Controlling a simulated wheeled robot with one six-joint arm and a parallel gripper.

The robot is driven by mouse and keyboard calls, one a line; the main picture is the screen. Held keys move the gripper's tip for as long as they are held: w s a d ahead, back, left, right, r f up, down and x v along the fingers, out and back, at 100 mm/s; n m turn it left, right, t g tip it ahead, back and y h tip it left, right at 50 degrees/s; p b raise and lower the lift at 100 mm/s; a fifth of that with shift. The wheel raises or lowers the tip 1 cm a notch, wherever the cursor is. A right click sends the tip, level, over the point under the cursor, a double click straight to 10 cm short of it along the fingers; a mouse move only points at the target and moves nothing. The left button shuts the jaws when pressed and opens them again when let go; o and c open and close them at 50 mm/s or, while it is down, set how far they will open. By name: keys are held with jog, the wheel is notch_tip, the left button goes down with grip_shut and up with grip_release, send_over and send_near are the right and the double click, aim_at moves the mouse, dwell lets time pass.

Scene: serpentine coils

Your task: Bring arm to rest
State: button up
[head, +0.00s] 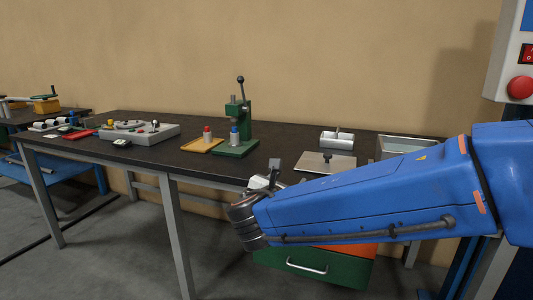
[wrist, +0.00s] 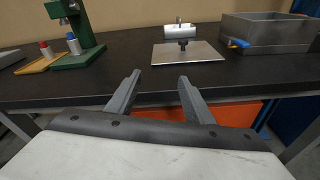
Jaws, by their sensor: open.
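My arm is blue and stretches from the right side of the head view toward the middle. My gripper (wrist: 157,92) shows in the wrist view with two grey fingers spread apart and nothing between them. It is in front of the dark workbench (wrist: 120,80), apart from the things on it. In the head view the gripper is partly hidden behind the wrist, near the bench's front edge.
A green press (head: 237,125), a yellow tray (head: 203,147), a metal plate with a knob (head: 325,163), a metal cylinder block (head: 337,139) and a metal bin (wrist: 266,35) stand on the bench. A green drawer (head: 315,265) is below. Grey floor (head: 110,260) is clear at left.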

jog(key=s+d+f+m+g, duration=0.3)
jog(key=s+d+m, duration=0.15)
jog(key=d, duration=0.35)
jog(key=s+d+f+m+g+h, duration=0.1)
jog(key=s+d+f+m+g, duration=0.15)
jog(key=s+d+m, duration=0.35)
jog(key=s+d+f+m+g, duration=0.2)
jog(key=d+f+m+g, duration=0.15)
jog(key=d, duration=0.55)
jog(key=s+f+m+y, duration=0.3)
jog(key=s+m, duration=0.4)
jog(key=s+f+m+g+y, duration=0.1)
jog(key=s+f+m+y, duration=0.2)
jog(key=s+m, duration=0.5)
jog(key=shift+s+f+m, duration=0.25)
jog(key=shift+m, duration=0.05)
